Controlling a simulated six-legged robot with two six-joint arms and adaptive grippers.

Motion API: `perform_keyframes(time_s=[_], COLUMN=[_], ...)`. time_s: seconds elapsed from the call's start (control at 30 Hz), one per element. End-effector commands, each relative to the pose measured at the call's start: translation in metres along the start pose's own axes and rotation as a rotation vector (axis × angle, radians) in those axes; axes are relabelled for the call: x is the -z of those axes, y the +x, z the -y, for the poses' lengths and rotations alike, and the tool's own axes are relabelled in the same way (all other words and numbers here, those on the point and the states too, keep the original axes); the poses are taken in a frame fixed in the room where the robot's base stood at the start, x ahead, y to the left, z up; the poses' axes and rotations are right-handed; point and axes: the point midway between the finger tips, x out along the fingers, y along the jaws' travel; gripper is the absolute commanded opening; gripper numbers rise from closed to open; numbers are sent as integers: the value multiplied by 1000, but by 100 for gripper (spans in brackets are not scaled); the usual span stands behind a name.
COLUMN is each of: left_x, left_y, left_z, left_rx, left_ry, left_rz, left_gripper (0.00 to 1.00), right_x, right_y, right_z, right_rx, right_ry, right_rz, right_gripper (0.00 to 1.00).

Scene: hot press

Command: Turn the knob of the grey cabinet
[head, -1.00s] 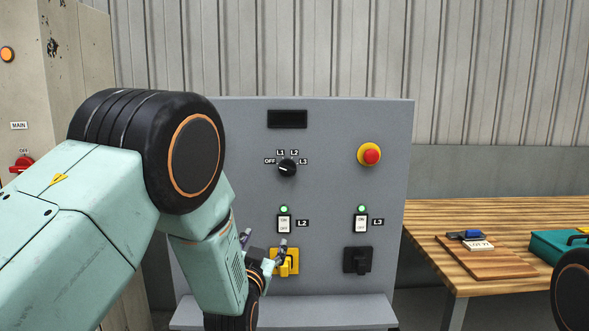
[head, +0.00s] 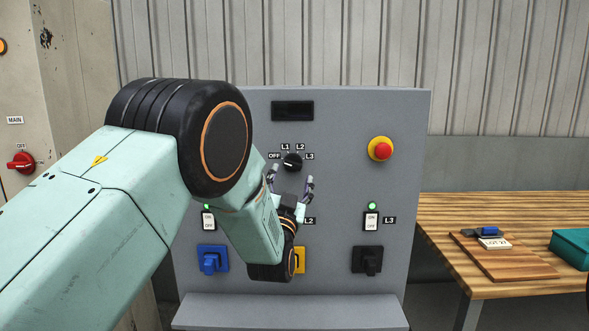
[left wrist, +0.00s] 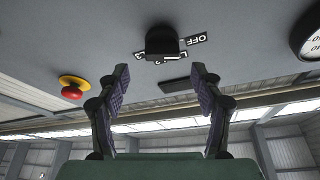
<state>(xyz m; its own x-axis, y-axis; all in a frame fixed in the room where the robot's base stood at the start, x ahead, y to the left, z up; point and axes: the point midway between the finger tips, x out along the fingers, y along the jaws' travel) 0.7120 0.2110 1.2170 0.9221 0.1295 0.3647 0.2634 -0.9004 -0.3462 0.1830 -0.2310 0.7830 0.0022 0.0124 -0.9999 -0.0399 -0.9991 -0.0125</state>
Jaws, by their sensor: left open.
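The grey cabinet (head: 345,240) stands upright in front of me. Its black knob (head: 292,162) sits among the labels OFF, L1, L2 and L3. My left gripper (head: 291,180) is open and empty, just below the knob in the head view, with one finger toward each side of it. In the left wrist view the knob (left wrist: 162,43) lies ahead, between and beyond the two spread fingers of the gripper (left wrist: 161,75), apart from them. The knob's pointer direction is too small to tell. My right gripper is not in view.
A red emergency button (head: 381,149) on a yellow base is right of the knob. A wooden table (head: 500,208) stands at right. A beige cabinet with a red knob (head: 21,162) is at left.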

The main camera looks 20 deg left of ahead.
Motion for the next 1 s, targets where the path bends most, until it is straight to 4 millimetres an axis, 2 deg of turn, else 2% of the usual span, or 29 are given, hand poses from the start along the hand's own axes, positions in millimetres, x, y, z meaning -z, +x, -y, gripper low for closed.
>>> perform_keyframes(time_s=[0.1, 0.3, 0.67, 1.0], left_x=[0, -1, -2, -2], left_y=[16, 34, 40, 39], left_z=[0, -1, -2, -2], left_rx=[1, -2, -3, -3], left_ry=[-2, -1, -1, -1], left_rz=[1, 0, 2, 1], left_gripper=[66, 66, 66, 39], right_x=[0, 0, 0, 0], right_y=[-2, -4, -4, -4], right_z=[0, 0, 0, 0], right_rx=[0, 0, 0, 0], right_ry=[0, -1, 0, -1], right_rz=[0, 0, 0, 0], right_gripper=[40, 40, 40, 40])
